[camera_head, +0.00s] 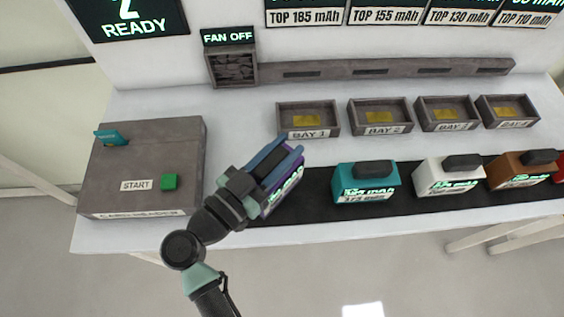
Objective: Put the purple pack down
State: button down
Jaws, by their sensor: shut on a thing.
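My gripper (282,158) is shut on the purple pack (284,193), near the left end of the black strip (316,202). The jaws and wrist hide much of the pack, and its lit label shows on the right side. I cannot tell whether the pack touches the strip or is held just above it. Further right on the strip stand a teal pack (363,184), a white pack (446,181) and a brown pack (508,170), each with a dark top block.
Empty bays stand behind the packs, including BAY 1 (308,134) and BAY 2 (379,130). A grey card reader box (122,172) with a green START button (168,182) stands at left. A small fan box (233,86) stands at the back. A red pack (559,180) is cut off at right.

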jog(key=shift+f+b, duration=0.35)
jog(key=shift+f, duration=1.6)
jog(key=c, duration=0.6)
grip_release()
jog(key=shift+f, duration=0.1)
